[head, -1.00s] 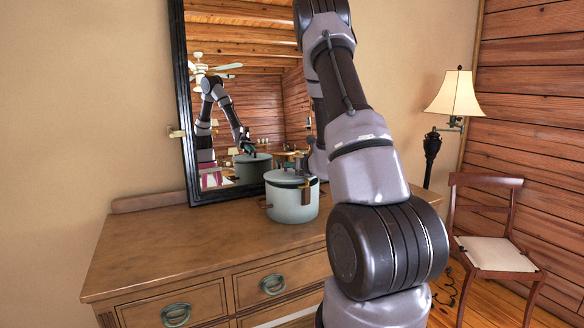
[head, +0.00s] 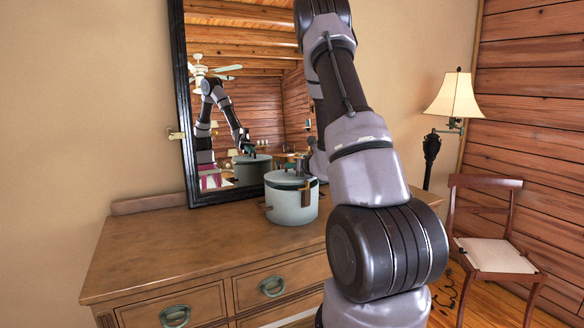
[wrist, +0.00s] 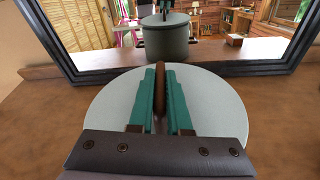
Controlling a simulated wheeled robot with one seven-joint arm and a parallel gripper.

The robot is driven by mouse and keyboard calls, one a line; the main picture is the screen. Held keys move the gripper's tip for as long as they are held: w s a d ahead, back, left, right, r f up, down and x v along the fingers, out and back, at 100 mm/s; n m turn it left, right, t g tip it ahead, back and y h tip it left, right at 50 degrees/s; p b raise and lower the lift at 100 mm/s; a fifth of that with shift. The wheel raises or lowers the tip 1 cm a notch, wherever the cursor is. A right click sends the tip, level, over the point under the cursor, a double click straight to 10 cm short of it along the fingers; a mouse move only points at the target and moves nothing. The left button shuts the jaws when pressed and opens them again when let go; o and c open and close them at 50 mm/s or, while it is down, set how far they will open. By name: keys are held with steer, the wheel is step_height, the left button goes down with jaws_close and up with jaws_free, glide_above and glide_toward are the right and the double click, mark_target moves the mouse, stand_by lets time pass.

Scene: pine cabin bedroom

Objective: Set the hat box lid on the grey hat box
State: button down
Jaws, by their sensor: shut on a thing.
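The grey hat box (head: 291,207) stands upright on the dresser, in front of the mirror, with brown tabs on its side. The pale grey-green round hat box lid (head: 287,180) lies level over the box's top, roughly in line with it. I cannot tell whether it rests fully on the rim. In the wrist view the lid (wrist: 112,108) fills the middle and hides the box beneath. My gripper (wrist: 159,72) has green fingers shut on the lid's brown handle (wrist: 159,88). In the head view my arm partly hides the gripper.
The dresser top (head: 150,250) is clear left of the box. The black-framed mirror (head: 190,130) stands close behind and reflects my arm and the box. A lamp (head: 455,97) and a wooden chair (head: 495,254) are at the right.

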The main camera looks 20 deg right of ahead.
steer(key=shift+s+f, duration=0.1)
steer(key=shift+f, duration=0.55)
steer(key=shift+s+f, duration=0.1)
steer(key=shift+f, duration=0.15)
steer(key=c, duration=1.2)
jaws_free()
steer(key=shift+o, duration=0.2)
steer(key=shift+s+a+f, duration=0.1)
steer(key=shift+f, duration=0.05)
steer(key=shift+r+v, duration=0.2)
steer(key=shift+v, duration=5.1)
